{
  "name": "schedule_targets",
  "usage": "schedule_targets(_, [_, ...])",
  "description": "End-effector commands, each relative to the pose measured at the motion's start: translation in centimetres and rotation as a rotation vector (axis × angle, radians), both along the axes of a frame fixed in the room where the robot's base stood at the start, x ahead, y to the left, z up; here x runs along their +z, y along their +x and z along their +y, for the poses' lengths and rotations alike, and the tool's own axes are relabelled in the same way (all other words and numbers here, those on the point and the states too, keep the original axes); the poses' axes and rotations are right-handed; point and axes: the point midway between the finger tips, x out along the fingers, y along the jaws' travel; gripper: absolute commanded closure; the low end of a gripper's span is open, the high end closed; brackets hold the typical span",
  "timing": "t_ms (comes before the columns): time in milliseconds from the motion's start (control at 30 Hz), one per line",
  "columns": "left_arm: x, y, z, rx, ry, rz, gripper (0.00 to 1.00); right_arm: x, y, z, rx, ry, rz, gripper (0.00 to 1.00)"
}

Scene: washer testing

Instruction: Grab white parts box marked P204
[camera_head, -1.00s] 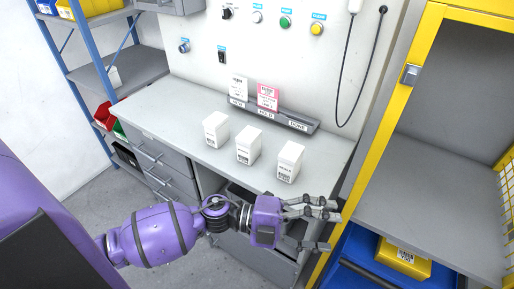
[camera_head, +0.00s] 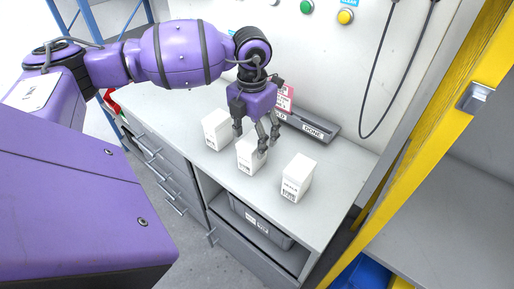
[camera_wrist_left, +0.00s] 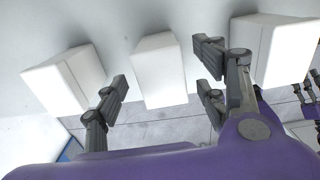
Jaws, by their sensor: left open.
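Three white parts boxes stand upright in a row on the grey counter: a left box (camera_head: 217,128), a middle box (camera_head: 249,158) and a right box (camera_head: 297,178). Their printed labels are too small to read. My left gripper (camera_head: 255,143) points down at the middle box, fingers open, hiding part of its top. In the left wrist view, the middle box (camera_wrist_left: 158,72) shows between the open fingers (camera_wrist_left: 163,78), with no clear contact. The other boxes lie outside the fingers. Purple and grey parts at the right edge of that view look like my right gripper (camera_wrist_left: 310,88), cut off.
A sorting rack (camera_head: 318,132) with a DONE slot and a pink card (camera_head: 285,97) stands behind the boxes. A yellow-framed cabinet (camera_head: 440,135) rises at the right. A grey bin (camera_head: 262,222) sits below the counter (camera_head: 335,200). The counter's front is clear.

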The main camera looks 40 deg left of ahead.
Motion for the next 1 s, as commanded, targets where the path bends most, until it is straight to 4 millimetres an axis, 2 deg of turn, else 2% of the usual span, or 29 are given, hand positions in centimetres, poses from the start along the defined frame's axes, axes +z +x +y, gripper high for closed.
schedule_targets(300, [-3.2, 0.0, -0.1, -0.001, -0.004, 0.000, 0.35, -0.7, -2.5, -0.4, -0.012, -0.002, 0.046, 0.60])
schedule_targets(500, [-6.1, 0.0, -0.1, -0.001, -0.003, 0.000, 0.35, -0.1, -1.9, -0.3, -0.012, 0.000, 0.032, 0.60])
schedule_targets(733, [-6.6, 0.0, -0.1, -0.001, -0.003, 0.000, 0.35, 0.2, -1.2, -0.2, -0.010, 0.001, 0.019, 0.60])
schedule_targets(767, [-6.6, 0.0, -0.1, -0.001, -0.003, 0.000, 0.36, 0.2, -1.2, -0.2, -0.010, 0.001, 0.019, 0.60])
schedule_targets(1000, [-6.5, 0.0, -0.1, -0.001, -0.003, 0.000, 0.68, 0.3, -1.1, -0.1, -0.009, 0.002, 0.017, 0.60])
